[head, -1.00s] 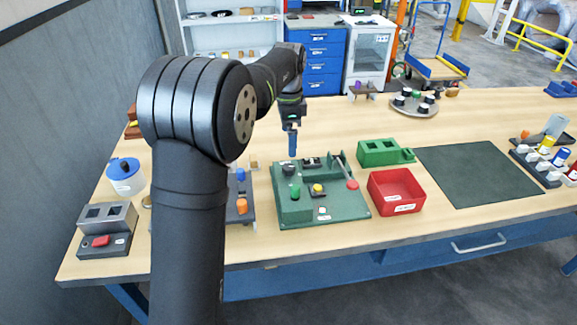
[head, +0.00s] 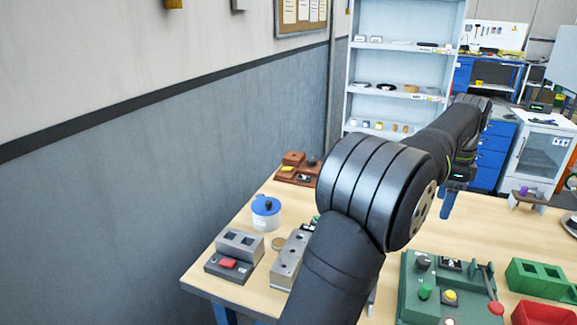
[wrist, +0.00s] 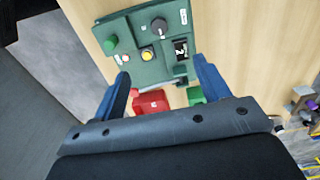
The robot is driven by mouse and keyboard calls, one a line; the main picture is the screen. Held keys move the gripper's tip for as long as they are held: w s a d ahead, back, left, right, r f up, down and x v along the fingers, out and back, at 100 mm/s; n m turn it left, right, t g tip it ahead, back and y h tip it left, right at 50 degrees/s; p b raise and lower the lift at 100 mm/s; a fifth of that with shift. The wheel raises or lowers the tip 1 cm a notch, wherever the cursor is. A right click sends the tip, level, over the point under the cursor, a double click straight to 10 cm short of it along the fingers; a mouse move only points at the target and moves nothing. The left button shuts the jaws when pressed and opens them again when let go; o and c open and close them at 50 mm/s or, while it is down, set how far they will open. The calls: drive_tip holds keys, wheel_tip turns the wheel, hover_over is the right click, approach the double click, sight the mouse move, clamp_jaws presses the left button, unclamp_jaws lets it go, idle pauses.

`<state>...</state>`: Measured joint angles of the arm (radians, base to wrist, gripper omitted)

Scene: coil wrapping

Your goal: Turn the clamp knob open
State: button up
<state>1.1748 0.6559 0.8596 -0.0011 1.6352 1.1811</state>
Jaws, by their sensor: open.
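The green fixture (head: 413,308) lies on the wooden table below and nearer than my gripper (head: 447,204). It carries a black knob (head: 423,262), a green knob (head: 426,291), a yellow button (head: 449,297) and a lever with a red end (head: 496,307). No readable label shows which knob is the clamp knob. In the wrist view the black knob (wrist: 158,26) has a pale mark and the green knob (wrist: 110,45) stands at the left. My gripper (wrist: 160,70) is open with blue fingers apart, empty, and above the fixture, touching nothing.
A red bin (head: 540,314) and a green block with square openings (head: 541,278) sit right of the fixture. Grey blocks (head: 240,243) and a blue-lidded tub (head: 266,208) stand left. Bare tabletop (head: 500,225) lies behind the fixture. My arm hides part of the table.

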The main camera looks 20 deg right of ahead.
sight(424, 259)
drive_tip(key=shift+c, duration=1)
wheel_tip(424, 259, down, 19)
drive_tip(key=n, duration=2.7)
drive_tip(key=shift+a+f, duration=0.1)
drive_tip(key=shift+a, duration=0.05)
drive_tip(key=shift+c, duration=0.5)
drive_tip(key=c, duration=0.9)
